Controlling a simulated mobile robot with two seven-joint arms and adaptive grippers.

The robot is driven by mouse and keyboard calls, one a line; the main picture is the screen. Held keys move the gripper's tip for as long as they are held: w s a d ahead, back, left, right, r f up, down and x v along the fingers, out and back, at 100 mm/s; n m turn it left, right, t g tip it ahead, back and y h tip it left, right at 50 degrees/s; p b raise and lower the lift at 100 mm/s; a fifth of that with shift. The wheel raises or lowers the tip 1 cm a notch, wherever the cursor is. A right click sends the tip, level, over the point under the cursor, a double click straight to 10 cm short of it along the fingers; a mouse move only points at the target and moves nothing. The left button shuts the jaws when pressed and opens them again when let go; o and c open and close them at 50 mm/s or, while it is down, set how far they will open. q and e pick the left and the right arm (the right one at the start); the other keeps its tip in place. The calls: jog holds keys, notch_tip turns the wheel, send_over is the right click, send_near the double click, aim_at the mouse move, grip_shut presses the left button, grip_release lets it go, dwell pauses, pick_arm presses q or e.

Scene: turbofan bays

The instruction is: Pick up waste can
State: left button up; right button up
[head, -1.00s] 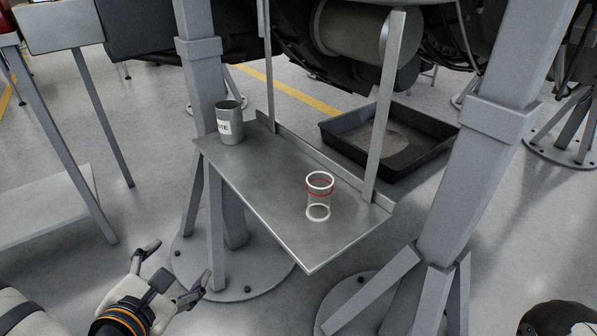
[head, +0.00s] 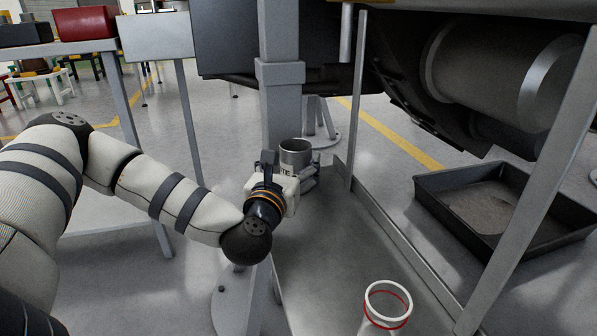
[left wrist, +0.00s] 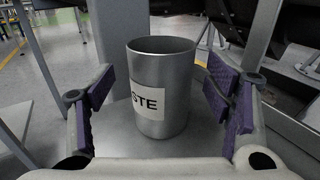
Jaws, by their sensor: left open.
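The waste can (head: 296,153) is a grey metal cylinder with an open top, upright at the far left end of the grey metal shelf (head: 350,260). In the left wrist view the can (left wrist: 172,65) shows a white label with the letters "STE". My left gripper (head: 300,180) is at the can in the head view and hides its lower part. In the left wrist view its open fingers (left wrist: 165,105), with purple pads, stand to the left and right of the can with gaps on both sides. My right gripper is not in view.
A clear container with a white rim and red band (head: 388,303) stands nearer on the shelf. Upright metal posts (head: 357,100) rise along the shelf's back edge. A black tray (head: 470,220) lies on the floor to the right.

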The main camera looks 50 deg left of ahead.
aim_at(299, 148)
pick_arm(q)
jog(key=x, duration=0.4)
jog(key=shift+w, duration=0.15)
jog(key=c, duration=1.3)
